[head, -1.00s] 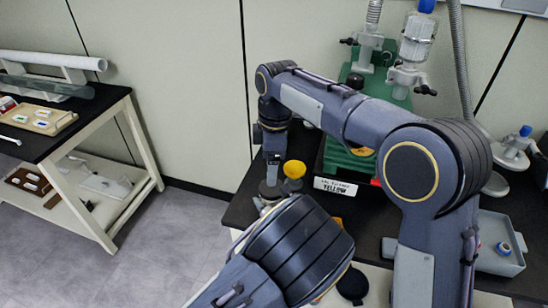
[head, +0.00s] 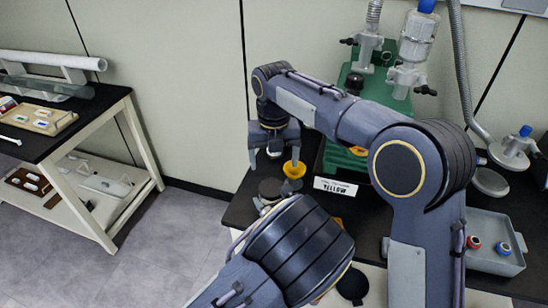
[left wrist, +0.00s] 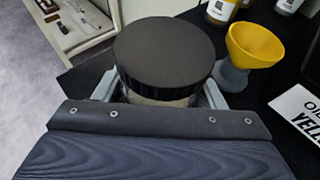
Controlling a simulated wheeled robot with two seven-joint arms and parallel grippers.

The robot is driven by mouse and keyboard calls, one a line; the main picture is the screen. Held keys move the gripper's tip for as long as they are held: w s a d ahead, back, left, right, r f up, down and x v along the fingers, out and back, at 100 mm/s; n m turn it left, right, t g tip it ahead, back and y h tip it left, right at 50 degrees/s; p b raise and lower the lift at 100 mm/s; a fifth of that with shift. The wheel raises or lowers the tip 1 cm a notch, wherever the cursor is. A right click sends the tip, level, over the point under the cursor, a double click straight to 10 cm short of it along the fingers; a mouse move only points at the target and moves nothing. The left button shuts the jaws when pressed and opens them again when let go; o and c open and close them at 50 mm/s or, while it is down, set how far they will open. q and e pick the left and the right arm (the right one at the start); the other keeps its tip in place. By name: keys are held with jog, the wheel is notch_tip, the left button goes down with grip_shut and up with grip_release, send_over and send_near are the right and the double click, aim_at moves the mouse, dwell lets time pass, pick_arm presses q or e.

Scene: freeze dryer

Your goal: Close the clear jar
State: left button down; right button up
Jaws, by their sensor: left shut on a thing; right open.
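The clear jar (left wrist: 160,100) stands upright in the left wrist view, and little of its wall shows under the lid. A black lid (left wrist: 165,50) sits level on its top; I cannot tell how tight it is. The lid also shows in the head view (head: 270,188). My left gripper (left wrist: 158,94) is shut on the jar, one finger on each side below the lid. In the head view my left arm hides the left gripper and most of the jar. My right gripper (head: 274,158) is open and empty, above the lid and apart from it.
A yellow funnel (head: 294,169) stands just right of the jar, close to my right gripper. A white label sign (head: 336,188) is beside it. A grey tray (head: 497,226) holds small ringed items at right. The green freeze dryer (head: 385,88) stands behind.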

aim_at(274, 187)
jog(key=shift+w+f, duration=0.1)
jog(key=shift+f, duration=3.9)
grip_shut()
